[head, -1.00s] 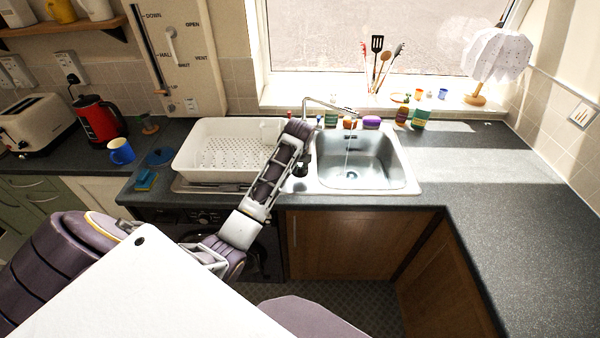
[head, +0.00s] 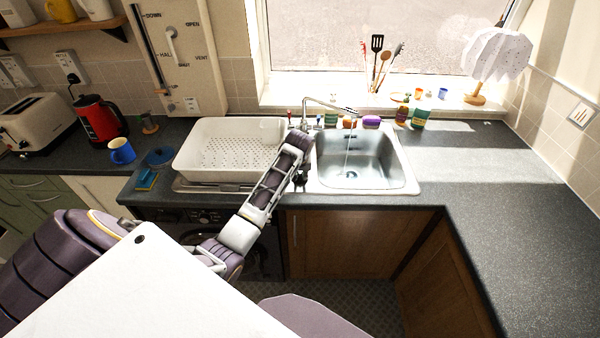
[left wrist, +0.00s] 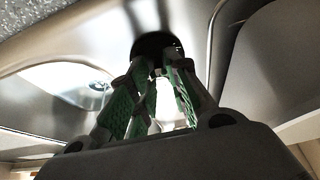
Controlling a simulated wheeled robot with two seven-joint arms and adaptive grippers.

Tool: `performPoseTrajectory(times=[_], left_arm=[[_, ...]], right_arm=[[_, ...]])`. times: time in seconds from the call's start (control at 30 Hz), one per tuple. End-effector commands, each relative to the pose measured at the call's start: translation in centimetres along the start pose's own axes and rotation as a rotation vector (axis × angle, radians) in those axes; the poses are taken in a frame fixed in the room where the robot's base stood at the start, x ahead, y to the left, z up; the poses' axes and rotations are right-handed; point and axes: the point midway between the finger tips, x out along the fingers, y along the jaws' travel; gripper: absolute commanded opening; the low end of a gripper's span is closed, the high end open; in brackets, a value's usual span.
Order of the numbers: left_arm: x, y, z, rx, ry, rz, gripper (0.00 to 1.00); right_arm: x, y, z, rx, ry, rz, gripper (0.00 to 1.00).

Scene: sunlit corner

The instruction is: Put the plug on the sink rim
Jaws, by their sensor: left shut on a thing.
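The steel sink (head: 411,178) is set in the worktop, with its basin right of my left gripper (head: 301,180). My left gripper is over the strip of rim between the basin and the white dish rack, and my own arm partly hides it. In the left wrist view, the green-padded fingers (left wrist: 162,70) are closed on a dark round plug (left wrist: 150,43). Bright sink metal (left wrist: 92,45) lies behind the plug. I cannot tell whether the plug touches the rim. My right gripper is not in view.
A tap (head: 328,104) runs water into the basin. The white dish rack (head: 195,175) stands left of my gripper. Jars and a purple item (head: 371,121) line the back of the sink. The worktop (head: 480,190) on the right is clear.

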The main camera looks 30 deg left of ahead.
Motion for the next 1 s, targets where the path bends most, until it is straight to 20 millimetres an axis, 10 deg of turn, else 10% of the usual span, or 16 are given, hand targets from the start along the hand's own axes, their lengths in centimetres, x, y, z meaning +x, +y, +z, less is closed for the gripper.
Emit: performPoseTrajectory(times=[0.2, 1.0], left_arm=[[0.1, 0.0, 0.1, 0.000, -0.001, 0.000, 0.40], [-2.6, 0.0, -0.1, 0.000, 0.002, 0.001, 0.40]], right_arm=[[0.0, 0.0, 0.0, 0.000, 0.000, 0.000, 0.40], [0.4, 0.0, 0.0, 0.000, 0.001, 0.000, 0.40]])
